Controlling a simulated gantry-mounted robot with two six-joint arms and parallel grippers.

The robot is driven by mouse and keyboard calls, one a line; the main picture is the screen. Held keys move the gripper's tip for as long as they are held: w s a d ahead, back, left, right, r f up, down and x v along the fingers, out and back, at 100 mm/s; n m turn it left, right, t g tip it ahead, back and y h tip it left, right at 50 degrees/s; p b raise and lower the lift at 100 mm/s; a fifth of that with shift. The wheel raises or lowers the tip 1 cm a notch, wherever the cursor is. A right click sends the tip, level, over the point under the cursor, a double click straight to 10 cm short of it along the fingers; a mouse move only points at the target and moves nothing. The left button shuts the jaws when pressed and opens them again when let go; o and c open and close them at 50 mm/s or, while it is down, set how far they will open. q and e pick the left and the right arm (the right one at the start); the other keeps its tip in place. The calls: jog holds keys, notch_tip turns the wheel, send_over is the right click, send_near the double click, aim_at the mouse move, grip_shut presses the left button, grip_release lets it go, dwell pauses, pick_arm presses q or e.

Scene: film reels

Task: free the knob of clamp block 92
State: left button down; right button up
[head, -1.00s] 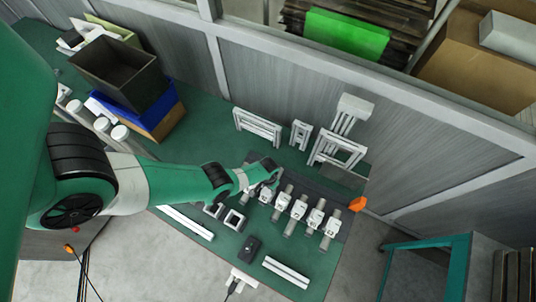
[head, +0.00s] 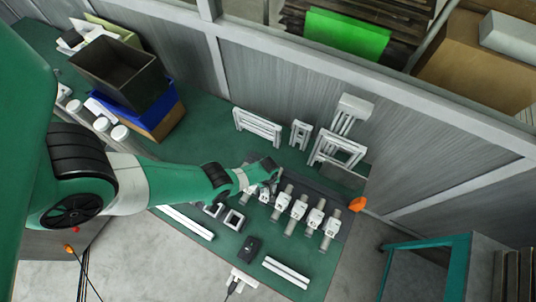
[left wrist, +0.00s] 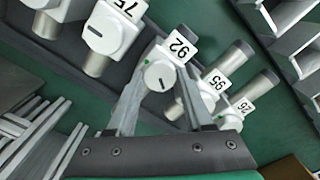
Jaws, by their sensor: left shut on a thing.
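Clamp block 92 (left wrist: 180,47) shows in the middle of the left wrist view, with a white number label and a metal cylinder behind. Its white knob (left wrist: 160,75) has a dark, tilted slot line. My left gripper (left wrist: 160,92) has one finger on each side of this knob and is shut on it. In the head view my left gripper (head: 268,182) is over the left end of the row of clamp blocks, and the arm partly hides the block there. My right gripper is in neither view.
Clamp block 75 (left wrist: 110,30) stands close left of 92 in the wrist view, and blocks 95 (left wrist: 214,82) and 26 (left wrist: 243,106) stand close right. White frames (head: 338,150) stand behind the row. A black box (head: 249,248) and white bars (head: 286,272) lie in front.

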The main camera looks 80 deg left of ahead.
pick_arm(q)
jog(key=n, duration=0.6)
jog(key=shift+n, duration=0.3)
dwell(0.4)
jog(key=shift+c, duration=1.5)
grip_release()
